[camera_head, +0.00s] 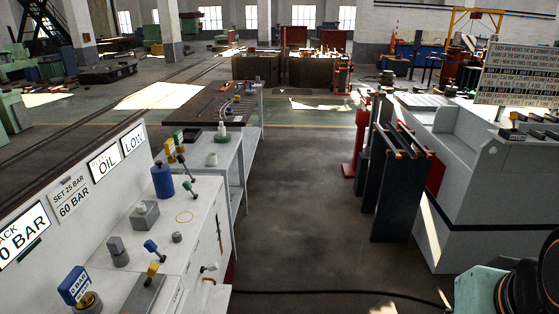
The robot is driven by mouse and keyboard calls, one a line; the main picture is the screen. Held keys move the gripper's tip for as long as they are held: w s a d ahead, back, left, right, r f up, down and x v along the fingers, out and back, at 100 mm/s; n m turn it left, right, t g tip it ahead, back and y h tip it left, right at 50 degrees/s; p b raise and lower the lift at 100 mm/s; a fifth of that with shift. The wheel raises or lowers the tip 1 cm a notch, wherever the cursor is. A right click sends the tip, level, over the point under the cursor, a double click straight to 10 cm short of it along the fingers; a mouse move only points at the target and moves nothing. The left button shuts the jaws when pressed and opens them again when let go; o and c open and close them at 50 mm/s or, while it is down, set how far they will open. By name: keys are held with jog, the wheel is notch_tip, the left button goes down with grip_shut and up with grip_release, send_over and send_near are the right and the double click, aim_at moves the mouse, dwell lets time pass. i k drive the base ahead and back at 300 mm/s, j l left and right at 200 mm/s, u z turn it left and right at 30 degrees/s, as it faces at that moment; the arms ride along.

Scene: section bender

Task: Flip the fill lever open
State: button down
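A grey bench (205,225) on the left carries several small levers and fittings. A green-handled lever (189,187) stands near its back right. A blue-handled lever (152,247) and a yellow-handled one (152,271) stand nearer the front. A pale lever (209,267) sticks out at the bench's right edge. I cannot tell which of these is the fill lever, or whether it is open, as no readable label names it. My gripper's fingers are not in view; only teal and black parts of my own arm show at the bottom right.
A black cable (340,292) crosses the floor. Dark upright plates (395,190) and a grey machine (480,180) stand right. The middle aisle is clear.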

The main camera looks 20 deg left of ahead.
aim_at(187, 186)
jog(key=i+u, duration=0.5)
jog(key=i, duration=0.6)
jog(key=i+u, duration=0.35)
jog(key=i+l+u, duration=0.4)
jog(key=i+j+u, duration=0.25)
jog(key=i+u, duration=0.2)
jog(key=i+j+u, duration=0.1)
jog(key=i+u, duration=0.4)
jog(key=z, duration=4.5)
